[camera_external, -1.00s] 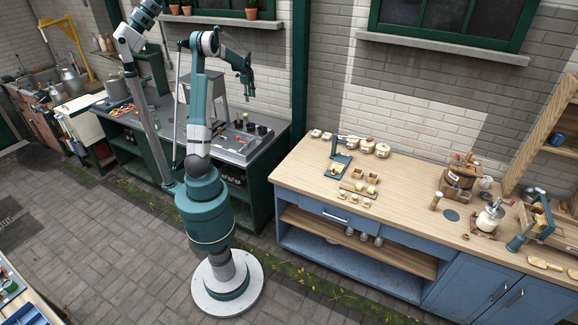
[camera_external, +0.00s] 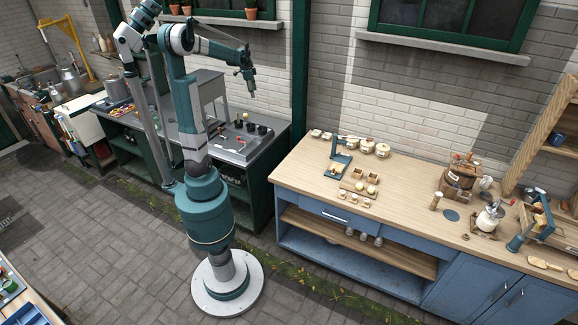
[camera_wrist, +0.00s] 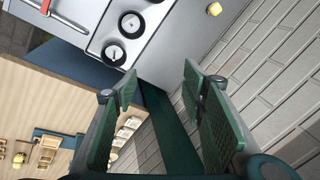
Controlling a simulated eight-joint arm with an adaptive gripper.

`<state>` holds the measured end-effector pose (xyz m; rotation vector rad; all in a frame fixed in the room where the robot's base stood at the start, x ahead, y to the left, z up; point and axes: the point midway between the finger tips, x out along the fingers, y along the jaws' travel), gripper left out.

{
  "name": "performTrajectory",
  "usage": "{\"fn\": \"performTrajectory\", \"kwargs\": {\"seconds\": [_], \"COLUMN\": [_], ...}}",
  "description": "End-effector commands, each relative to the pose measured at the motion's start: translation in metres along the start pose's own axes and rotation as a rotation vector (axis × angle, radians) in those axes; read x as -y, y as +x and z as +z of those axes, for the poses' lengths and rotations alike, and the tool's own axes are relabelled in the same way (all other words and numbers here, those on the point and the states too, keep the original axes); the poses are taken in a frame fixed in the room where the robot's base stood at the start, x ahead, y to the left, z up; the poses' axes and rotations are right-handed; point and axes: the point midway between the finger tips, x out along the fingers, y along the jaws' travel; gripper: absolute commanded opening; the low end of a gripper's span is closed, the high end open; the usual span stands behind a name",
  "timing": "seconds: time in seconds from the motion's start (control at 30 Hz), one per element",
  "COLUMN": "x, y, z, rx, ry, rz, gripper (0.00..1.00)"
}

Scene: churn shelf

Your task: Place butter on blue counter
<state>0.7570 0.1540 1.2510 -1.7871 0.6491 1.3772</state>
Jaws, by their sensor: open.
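A small yellow lump (camera_wrist: 214,9), which looks like butter, lies on the grey countertop at the top of the wrist view. A small yellowish spot (camera_external: 245,116) at the back of the grey counter in the external view may be the same thing. My gripper (camera_external: 252,91) is above the right end of that counter, apart from it. In the wrist view my gripper (camera_wrist: 157,84) is open, with nothing between its fingers. The blue counter (camera_external: 415,192) has a pale wooden top and stands at the right.
Black round knobs or burners (camera_wrist: 132,24) and a red handle (camera_wrist: 45,6) sit near the lump. A dark green post (camera_external: 299,75) stands between the two counters. Small wooden dairy items (camera_external: 359,187) occupy the blue counter's left part; its middle is mostly clear.

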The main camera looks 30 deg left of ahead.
Motion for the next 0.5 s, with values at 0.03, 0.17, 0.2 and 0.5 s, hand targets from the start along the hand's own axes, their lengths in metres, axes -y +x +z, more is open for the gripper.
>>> {"fn": "performTrajectory", "kwargs": {"seconds": [0.03, 0.17, 0.2, 0.5], "x": [-0.011, -0.035, -0.043, -0.1], "y": [-0.007, -0.022, -0.026, -0.053], "z": [0.0, -0.001, -0.001, 0.002], "rx": [-0.005, -0.02, -0.024, -0.066], "ry": [-0.022, -0.09, -0.11, -0.266], "rz": [-0.006, -0.025, -0.03, -0.066], "gripper": [0.42, 0.42, 0.42, 0.42]}}
